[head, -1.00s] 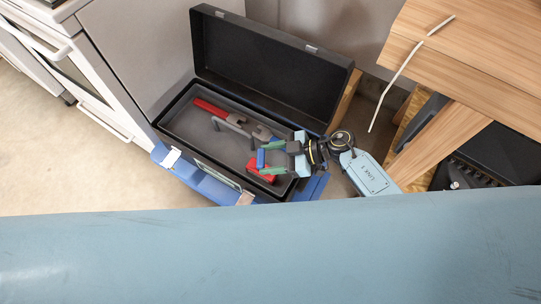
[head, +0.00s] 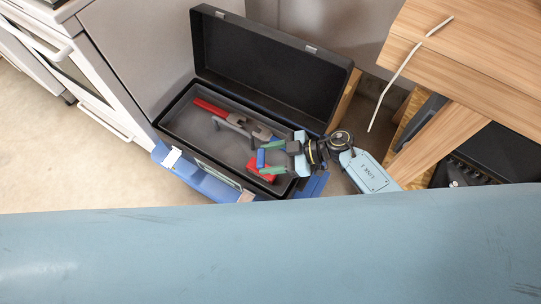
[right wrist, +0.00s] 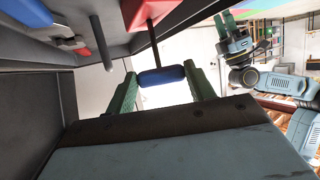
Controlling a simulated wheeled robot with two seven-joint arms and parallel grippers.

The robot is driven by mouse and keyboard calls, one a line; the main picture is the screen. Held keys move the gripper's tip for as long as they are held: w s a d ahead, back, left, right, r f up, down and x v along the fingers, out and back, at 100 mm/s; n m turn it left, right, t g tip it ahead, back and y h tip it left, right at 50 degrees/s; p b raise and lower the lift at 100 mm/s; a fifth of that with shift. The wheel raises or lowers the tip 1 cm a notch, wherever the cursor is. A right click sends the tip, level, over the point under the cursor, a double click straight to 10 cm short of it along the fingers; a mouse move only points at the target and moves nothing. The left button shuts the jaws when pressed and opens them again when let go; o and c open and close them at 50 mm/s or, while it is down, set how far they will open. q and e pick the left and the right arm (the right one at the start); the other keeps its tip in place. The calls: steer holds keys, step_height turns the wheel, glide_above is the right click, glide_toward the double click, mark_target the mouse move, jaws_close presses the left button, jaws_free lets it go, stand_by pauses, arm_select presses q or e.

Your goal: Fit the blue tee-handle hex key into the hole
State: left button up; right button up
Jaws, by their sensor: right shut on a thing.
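The blue tee-handle hex key (head: 261,158) is in my right gripper (head: 266,158), low over the toolbox. In the right wrist view, the green fingers of the right gripper (right wrist: 160,80) are shut on the ends of the blue handle (right wrist: 162,76). Its dark shaft (right wrist: 155,45) runs from the handle to a red block (right wrist: 147,10). The red block also shows in the head view (head: 257,174). The hole is not clearly visible, and I cannot tell whether the shaft tip is inside it. What seems to be my left gripper (right wrist: 223,27) shows small in the right wrist view; its jaws are unclear.
The open black toolbox (head: 169,124) has its lid (head: 262,62) up at the back. Inside lie a red-handled wrench (head: 211,107) and a grey bent bar (head: 230,127). A wooden table (head: 480,50) stands at the right and a white appliance (head: 105,120) at the left.

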steer(key=shift+f+b, duration=0.45)
steer(key=shift+f, duration=0.2)
steer(key=shift+p, duration=0.3)
stand_by(0.5)
steer(key=shift+f+b, duration=0.4)
steer(key=shift+f, duration=0.2)
stand_by(0.9)
stand_by(0.5)
steer(key=o, duration=0.8)
steer(key=shift+c, duration=0.2)
